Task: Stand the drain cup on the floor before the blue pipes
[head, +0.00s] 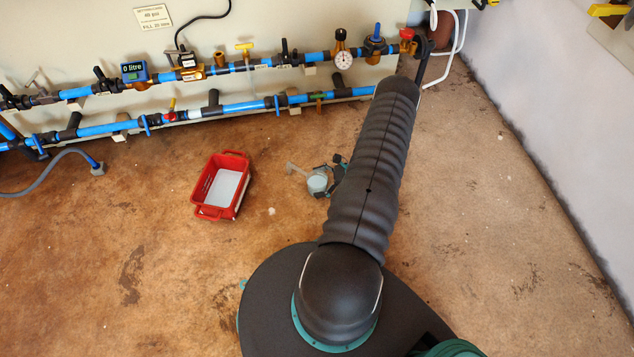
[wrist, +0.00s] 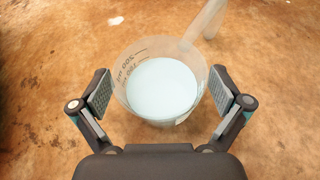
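The drain cup (wrist: 163,95) is a clear beaker with dark volume marks and a long handle reaching up and right in the wrist view. Its inside shows a pale bluish-white disc. My gripper (wrist: 162,90) is open, with one grey pad on each side of the cup, and I see no clear grip on it. In the head view the cup (head: 317,184) is left of my gripper (head: 330,175), which is partly hidden by my arm. I cannot tell whether the cup touches the floor. The blue pipes (head: 240,107) run along the wall at the back left.
A red crate (head: 240,192) with a pale bottom stands on the floor left of the cup. A grey hose (head: 55,163) lies at the far left. Brown floor (head: 130,230) is clear around the crate and before the pipes. A pale wall (head: 560,110) bounds the right.

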